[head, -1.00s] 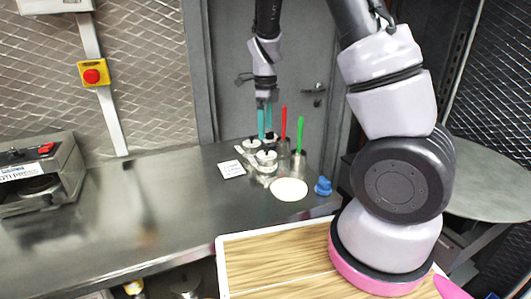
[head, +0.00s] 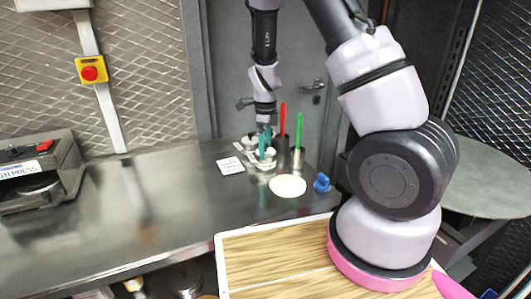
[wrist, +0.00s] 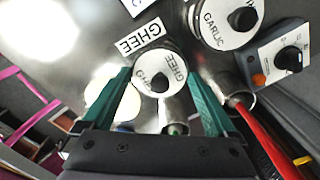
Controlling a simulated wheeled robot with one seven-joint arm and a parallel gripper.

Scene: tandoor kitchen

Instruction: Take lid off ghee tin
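The ghee tin's lid (wrist: 160,66) is a white disc marked GHEE with a dark knob, seen from above in the wrist view. The lid sits on the tin, whose body is mostly hidden beneath it. My gripper (wrist: 160,82) has two teal fingers spread wide, one on each side of the lid, with nothing held between them. I cannot tell whether they touch the rim. In the head view my gripper (head: 265,146) is low over the group of tins at the counter's far end, and it partly hides them.
A garlic tin (wrist: 222,20) stands close by. Metal holders with a red handle (head: 282,118) and a green handle (head: 299,130) stand right of my gripper. A white disc (head: 288,187), a blue object (head: 321,183) and a card (head: 230,166) lie nearby. The counter's left (head: 130,205) is mostly clear.

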